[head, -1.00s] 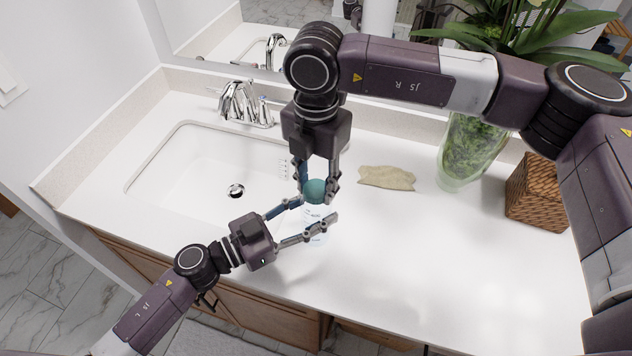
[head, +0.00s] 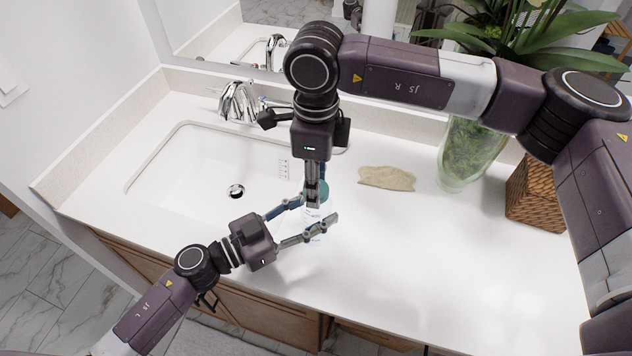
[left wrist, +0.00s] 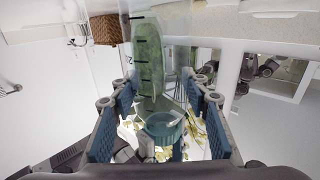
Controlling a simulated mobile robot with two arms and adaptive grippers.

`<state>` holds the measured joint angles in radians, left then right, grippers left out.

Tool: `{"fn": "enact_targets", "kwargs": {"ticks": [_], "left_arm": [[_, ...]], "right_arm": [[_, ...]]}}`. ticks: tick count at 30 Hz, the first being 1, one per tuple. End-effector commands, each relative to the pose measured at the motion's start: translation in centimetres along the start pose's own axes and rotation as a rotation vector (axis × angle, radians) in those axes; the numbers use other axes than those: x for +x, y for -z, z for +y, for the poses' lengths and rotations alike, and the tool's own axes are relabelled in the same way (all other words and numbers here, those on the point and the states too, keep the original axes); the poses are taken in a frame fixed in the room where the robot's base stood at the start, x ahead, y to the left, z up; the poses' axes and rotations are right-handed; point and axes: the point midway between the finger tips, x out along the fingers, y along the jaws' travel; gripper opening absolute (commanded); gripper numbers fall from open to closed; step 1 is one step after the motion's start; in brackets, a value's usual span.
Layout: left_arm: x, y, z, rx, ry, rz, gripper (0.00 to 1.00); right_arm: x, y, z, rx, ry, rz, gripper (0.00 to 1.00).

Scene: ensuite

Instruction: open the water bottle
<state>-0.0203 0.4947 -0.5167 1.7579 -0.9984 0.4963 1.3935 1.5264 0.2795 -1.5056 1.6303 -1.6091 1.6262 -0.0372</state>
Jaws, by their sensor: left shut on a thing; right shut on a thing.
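The water bottle (head: 316,226) stands upright on the white counter, with a pale see-through body and a teal cap (head: 324,188). My left gripper (head: 317,209) is shut on the bottle's body from the left, one finger on each side. My right gripper (head: 313,202) points down from above and is shut on the cap, hiding part of it. Whether the cap is loose cannot be told.
A sink (head: 185,165) with a chrome faucet (head: 238,103) lies to the left. A beige cloth-like piece (head: 387,178) lies right of the bottle. A glass vase with plants (head: 466,155) and a wicker basket (head: 535,195) stand farther right. The right front counter is clear.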

Motion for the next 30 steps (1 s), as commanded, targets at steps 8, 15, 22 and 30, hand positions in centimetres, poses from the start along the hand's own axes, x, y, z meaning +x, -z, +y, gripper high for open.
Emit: {"fn": "enact_targets", "kwargs": {"ticks": [8, 15, 22, 30], "left_arm": [[0.00, 0.01, 0.08, 0.000, -0.002, 0.000, 0.00], [0.00, 0.01, 0.10, 0.000, -0.002, 0.000, 0.00], [0.00, 0.01, 0.12, 0.001, -0.003, 0.000, 0.00], [0.01, 0.01, 0.14, 0.001, -0.003, 0.000, 0.00]], "right_arm": [[-0.06, 0.01, -0.10, -0.533, 0.002, 0.001, 0.04], [-0.10, 0.01, -0.12, -0.998, 0.002, 0.002, 0.04], [-0.14, 0.01, -0.13, -1.446, 0.002, 0.003, 0.04], [-0.18, 0.00, -0.14, -1.962, 0.002, 0.004, 0.04]]}}
